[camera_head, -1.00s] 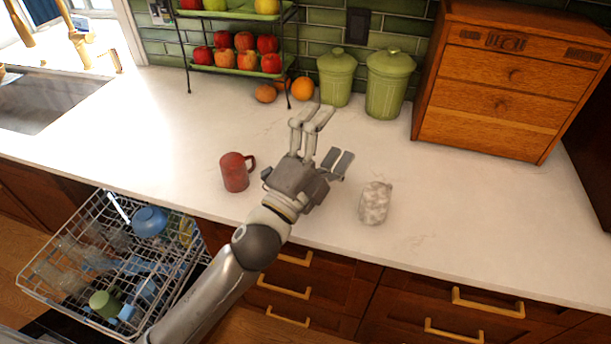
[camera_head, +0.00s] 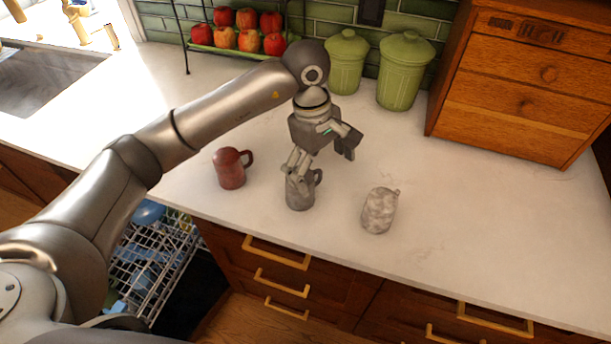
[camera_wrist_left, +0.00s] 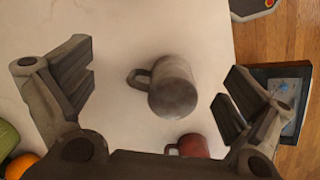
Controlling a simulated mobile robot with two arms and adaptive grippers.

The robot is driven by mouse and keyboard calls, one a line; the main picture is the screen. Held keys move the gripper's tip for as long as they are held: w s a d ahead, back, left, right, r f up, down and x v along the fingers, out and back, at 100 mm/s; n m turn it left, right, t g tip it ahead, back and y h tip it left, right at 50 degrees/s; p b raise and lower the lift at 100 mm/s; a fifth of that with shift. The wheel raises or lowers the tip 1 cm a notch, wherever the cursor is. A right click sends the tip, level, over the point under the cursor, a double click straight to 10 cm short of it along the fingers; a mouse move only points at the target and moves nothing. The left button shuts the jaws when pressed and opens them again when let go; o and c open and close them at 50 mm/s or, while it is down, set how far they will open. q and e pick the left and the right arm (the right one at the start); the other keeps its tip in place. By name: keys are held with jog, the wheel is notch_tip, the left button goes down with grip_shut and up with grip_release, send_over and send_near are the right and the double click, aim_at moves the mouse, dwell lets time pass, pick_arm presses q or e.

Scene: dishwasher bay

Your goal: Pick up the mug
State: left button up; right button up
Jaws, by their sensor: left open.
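A grey mug (camera_head: 300,194) stands upright on the white counter, its handle to the right in the head view. In the left wrist view the grey mug (camera_wrist_left: 174,92) lies between my open fingers, seen from above, with its handle to the left. My left gripper (camera_head: 320,163) is open and points down above the mug; one finger covers part of it in the head view. In the wrist view neither finger of the gripper (camera_wrist_left: 155,95) touches the mug. A red mug (camera_head: 229,170) stands to the left; it also shows in the wrist view (camera_wrist_left: 192,146). My right gripper is not in view.
A speckled pale vessel (camera_head: 379,211) stands to the right. Two green canisters (camera_head: 402,75), a rack of apples (camera_head: 240,32) and a wooden drawer box (camera_head: 520,85) are at the back. The open dishwasher rack (camera_head: 150,260) is below the counter's front edge. The right counter is clear.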

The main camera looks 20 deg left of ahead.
pick_arm(q)
jog(key=a, duration=0.1)
jog(key=w+a+y, duration=0.1)
jog(key=a, duration=0.1)
jog(key=shift+w+a+r+y, duration=0.15)
jog(key=shift+a+r+y, duration=0.15)
jog(key=shift+r, duration=0.05)
notch_tip(320, 180, down, 4)
jog(key=shift+a+f+p, duration=0.15)
jog(key=shift+f+p, duration=0.1)
jog(key=shift+p, duration=0.55)
notch_tip(320, 180, down, 5)
jog(key=p, duration=0.3)
jog(key=shift+w+f, duration=0.15)
jog(key=shift+f, duration=0.3)
jog(key=c, duration=0.9)
